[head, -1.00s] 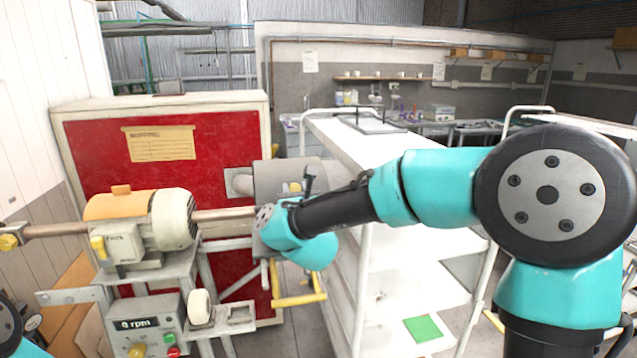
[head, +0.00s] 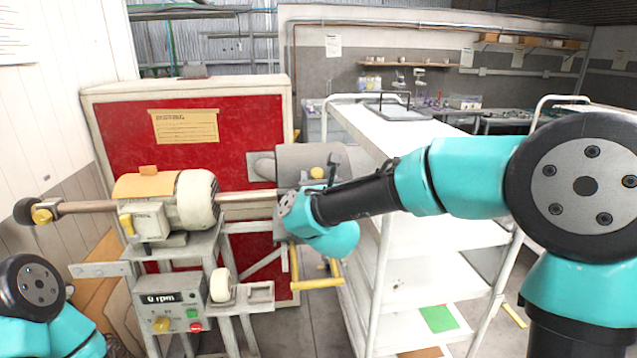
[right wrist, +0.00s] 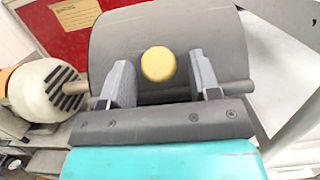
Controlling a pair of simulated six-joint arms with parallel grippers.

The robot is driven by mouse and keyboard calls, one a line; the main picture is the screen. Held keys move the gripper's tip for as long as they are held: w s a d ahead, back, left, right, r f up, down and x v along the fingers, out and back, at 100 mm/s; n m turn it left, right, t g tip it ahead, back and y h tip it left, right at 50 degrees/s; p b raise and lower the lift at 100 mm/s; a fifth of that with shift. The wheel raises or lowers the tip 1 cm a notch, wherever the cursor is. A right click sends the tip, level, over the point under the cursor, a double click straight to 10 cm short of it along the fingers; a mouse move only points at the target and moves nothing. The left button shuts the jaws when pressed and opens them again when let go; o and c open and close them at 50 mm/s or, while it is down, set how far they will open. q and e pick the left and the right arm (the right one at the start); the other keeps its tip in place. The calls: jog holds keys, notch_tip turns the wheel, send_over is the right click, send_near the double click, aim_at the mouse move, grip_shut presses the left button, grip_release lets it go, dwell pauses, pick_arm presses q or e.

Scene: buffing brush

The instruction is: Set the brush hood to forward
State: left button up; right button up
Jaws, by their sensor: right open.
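The brush hood (head: 300,160) is a grey rounded cover at the right end of the machine's shaft, in front of the red panel. A yellow knob (head: 317,173) sticks out of its face. My right gripper (head: 318,186) is at the hood, partly hidden by its own wrist in the head view. In the right wrist view, the open gripper (right wrist: 160,66) has one finger on each side of the yellow knob (right wrist: 158,64), with gaps on both sides. The hood (right wrist: 125,45) fills the background there. Any brush is hidden. My left gripper is out of view.
The motor (head: 197,200) stands left of the hood, joined by the shaft (head: 245,197). A control box (head: 172,312) reading 0 rpm is below it. A white shelf cart (head: 375,270) stands close on the right. A yellow bar (head: 317,283) lies below the hood.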

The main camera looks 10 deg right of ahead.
jog(key=s+a+f, duration=0.1)
jog(key=s+f, duration=0.1)
jog(key=s, duration=1.5)
jog(key=shift+a+f, duration=0.35)
